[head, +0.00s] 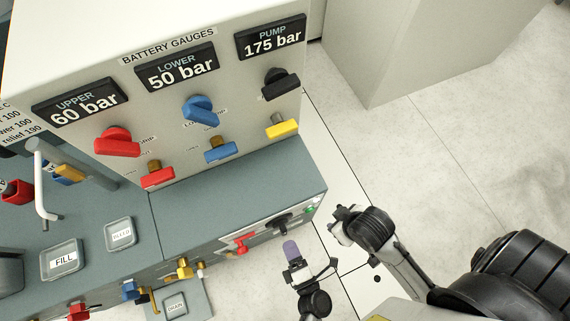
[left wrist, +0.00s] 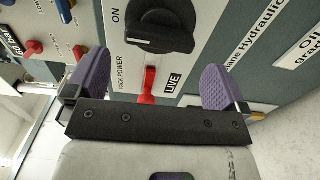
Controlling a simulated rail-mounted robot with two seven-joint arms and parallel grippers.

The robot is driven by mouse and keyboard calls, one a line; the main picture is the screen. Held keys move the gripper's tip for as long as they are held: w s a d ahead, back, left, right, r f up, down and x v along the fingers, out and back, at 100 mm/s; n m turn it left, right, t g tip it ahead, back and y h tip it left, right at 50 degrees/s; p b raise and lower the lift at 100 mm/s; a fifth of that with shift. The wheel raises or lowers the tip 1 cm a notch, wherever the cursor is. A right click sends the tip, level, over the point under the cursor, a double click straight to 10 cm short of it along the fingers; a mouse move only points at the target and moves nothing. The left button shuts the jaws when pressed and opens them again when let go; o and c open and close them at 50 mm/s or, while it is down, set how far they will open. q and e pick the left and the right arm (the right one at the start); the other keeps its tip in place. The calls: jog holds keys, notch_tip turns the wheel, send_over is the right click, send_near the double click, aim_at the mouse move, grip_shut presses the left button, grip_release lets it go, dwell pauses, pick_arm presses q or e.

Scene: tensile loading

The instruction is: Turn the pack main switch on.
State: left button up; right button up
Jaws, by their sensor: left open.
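The pack main switch shows in the left wrist view as a black rotary knob (left wrist: 160,25). Its grip bar lies across the picture, with a white mark at its left end. The word ON is printed to its left and PACK POWER below that. In the head view the black knob (head: 283,220) is on the cabinet's front face. My left gripper (head: 291,250) is just in front of the knob, apart from it. In the left wrist view its purple fingers (left wrist: 157,68) are wide apart and empty, below the knob. My right arm's end (head: 346,224) is at the right, its fingers unclear.
A red lever (left wrist: 149,88) beside a LIVE label is between my left fingers in the picture, close to the knob. A red handle (head: 240,240) shows left of the knob. Colored valves (head: 184,268) stick out farther left. Open floor (head: 440,130) lies right of the cabinet.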

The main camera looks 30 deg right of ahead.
pick_arm(q)
jog(key=s+a+p, duration=0.1)
jog(key=s, duration=0.8)
jog(key=shift+a+p, duration=0.2)
jog(key=shift+p, duration=0.15)
jog(key=shift+w, duration=0.1)
